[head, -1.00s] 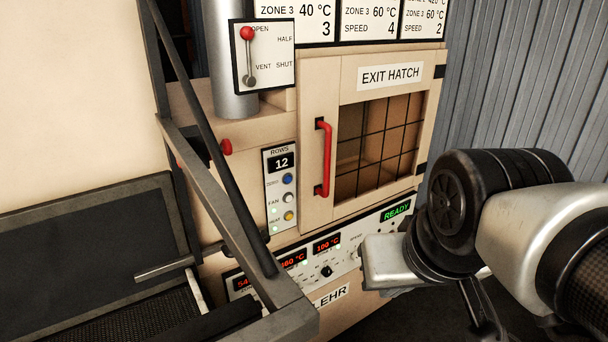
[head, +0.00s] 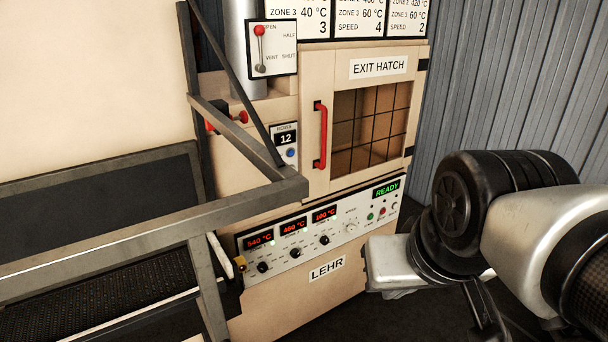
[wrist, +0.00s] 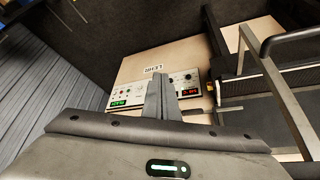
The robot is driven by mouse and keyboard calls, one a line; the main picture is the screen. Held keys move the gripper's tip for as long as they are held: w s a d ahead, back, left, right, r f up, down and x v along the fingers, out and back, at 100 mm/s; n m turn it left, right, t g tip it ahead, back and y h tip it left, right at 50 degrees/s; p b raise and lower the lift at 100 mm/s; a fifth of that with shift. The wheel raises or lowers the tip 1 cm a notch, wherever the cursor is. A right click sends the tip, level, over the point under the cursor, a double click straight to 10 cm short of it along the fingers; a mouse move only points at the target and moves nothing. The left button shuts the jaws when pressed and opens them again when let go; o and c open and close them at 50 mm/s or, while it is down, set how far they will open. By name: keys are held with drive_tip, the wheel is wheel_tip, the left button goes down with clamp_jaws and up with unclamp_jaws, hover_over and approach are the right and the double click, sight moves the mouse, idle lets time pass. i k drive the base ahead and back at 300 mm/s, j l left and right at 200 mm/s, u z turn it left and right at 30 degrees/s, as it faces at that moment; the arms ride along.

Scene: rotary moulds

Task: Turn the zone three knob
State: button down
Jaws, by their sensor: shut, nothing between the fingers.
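The lehr's control panel (head: 320,226) has three red displays, with a black knob below each. The third black knob (head: 324,240), counting from the left, sits below the display reading 100 °C (head: 325,214). Its label is too small to read. My gripper (wrist: 161,86) is shut and empty in the wrist view, in front of the panel, which shows upside down there. The fingers hide part of the panel, and I cannot make out the third knob in that view. In the head view my arm's end is right of the panel; the fingertips cannot be made out.
The exit hatch (head: 370,120) with its red handle (head: 320,135) is above the panel. A metal frame (head: 150,235) and a dark conveyor (head: 85,295) stand at left. A row-count display (head: 286,138) and a lever plate (head: 272,48) are higher up. Dark floor is open at lower right.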

sight(324, 241)
drive_tip(key=i+l+u, duration=0.2)
drive_tip(key=i+l, duration=0.25)
drive_tip(key=i+l+u, duration=0.2)
drive_tip(key=i+l, duration=0.2)
drive_tip(key=k+l, duration=0.05)
drive_tip(key=l, duration=0.05)
